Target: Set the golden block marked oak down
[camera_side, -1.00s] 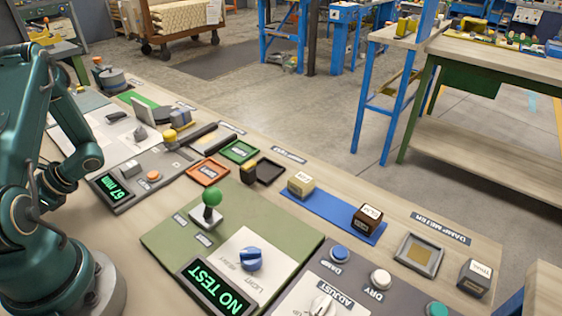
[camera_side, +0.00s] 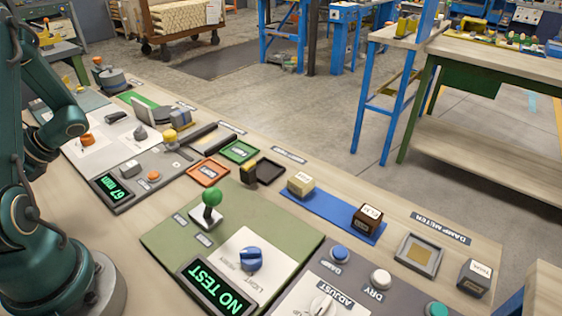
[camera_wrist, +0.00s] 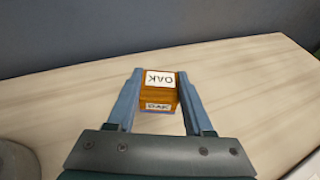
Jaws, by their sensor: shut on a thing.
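The golden block marked OAK (camera_wrist: 157,92) is in the wrist view, with white labels on its top and on the side facing the camera. My gripper (camera_wrist: 157,97) has its two blue-grey fingers on either side of the block and is shut on it. The block looks upright over a pale wooden surface (camera_wrist: 255,75). I cannot tell whether its underside touches that surface. Neither the gripper nor the held block shows in the side view, where only my arm is seen at the left edge.
The wood around the held block is bare, with a grey area (camera_wrist: 90,30) beyond its edge. In the side view, a blue mat (camera_side: 328,206) carries a pale block (camera_side: 300,184) and a dark block (camera_side: 368,217). Orange (camera_side: 207,171), green (camera_side: 240,151) and black (camera_side: 268,172) trays stand nearby.

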